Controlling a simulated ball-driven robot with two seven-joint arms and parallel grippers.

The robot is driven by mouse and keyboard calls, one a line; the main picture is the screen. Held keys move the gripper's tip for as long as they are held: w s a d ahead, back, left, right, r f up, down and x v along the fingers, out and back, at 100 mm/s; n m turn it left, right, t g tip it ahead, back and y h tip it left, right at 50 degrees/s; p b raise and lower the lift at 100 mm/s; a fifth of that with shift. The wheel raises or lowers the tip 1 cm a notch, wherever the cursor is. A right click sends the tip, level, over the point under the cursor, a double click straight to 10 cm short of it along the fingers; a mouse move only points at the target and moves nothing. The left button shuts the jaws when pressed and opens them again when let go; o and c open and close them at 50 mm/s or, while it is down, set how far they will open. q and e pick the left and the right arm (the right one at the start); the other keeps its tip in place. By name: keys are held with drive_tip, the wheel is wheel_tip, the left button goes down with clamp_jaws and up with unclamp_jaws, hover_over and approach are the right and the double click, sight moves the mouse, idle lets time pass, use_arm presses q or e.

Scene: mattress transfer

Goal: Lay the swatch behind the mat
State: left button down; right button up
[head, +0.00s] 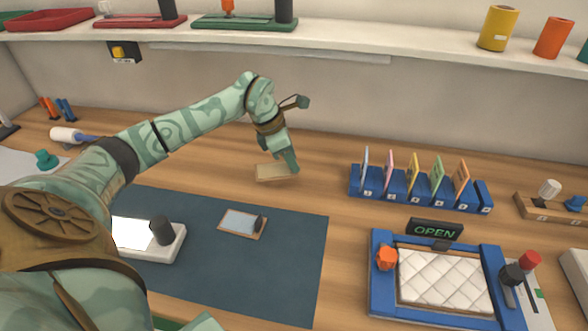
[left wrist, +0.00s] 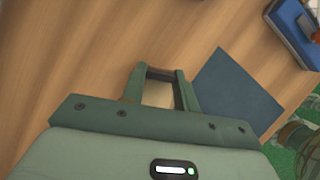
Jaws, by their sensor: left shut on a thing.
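A small tan swatch (head: 272,173) is beyond the back edge of the dark blue mat (head: 292,255), over bare wood. My left gripper (head: 291,166) points down and is shut on the swatch's right side. I cannot tell whether the swatch touches the table. In the left wrist view, the pale swatch (left wrist: 158,94) shows between the two fingers of my left gripper (left wrist: 160,76), apart from the mat (left wrist: 238,92). My right gripper is not in view.
A small framed plate (head: 238,221) and a white device (head: 160,243) lie on the mat. A blue rack (head: 420,199) of upright coloured cards stands right of the swatch. A blue-framed press (head: 382,292) with a quilted pad is at front right. Bare wood surrounds the swatch.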

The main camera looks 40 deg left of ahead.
sight(300, 180)
use_arm(q)
drive_tip(key=w+f, duration=0.1)
drive_tip(key=f, duration=0.1)
drive_tip(key=w+a+f+b, duration=0.1)
drive_tip(key=shift+w+f, duration=0.35)
drive_tip(key=shift+w, duration=0.05)
drive_tip(key=shift+f+b, duration=0.4)
drive_tip(key=shift+f, duration=1.1)
drive_tip(key=shift+f, duration=0.2)
drive_tip(key=c, duration=1.1)
unclamp_jaws()
drive_tip(key=shift+o, duration=0.2)
drive_tip(key=shift+r, duration=0.1)
drive_tip(key=shift+r, duration=0.2)
drive_tip(key=p+v, duration=0.2)
drive_tip(key=v, duration=0.9)
drive_tip(key=shift+s+a+r+p, duration=0.15)
drive_tip(key=shift+s+r+p, duration=0.05)
drive_tip(key=shift+r+p, duration=0.2)
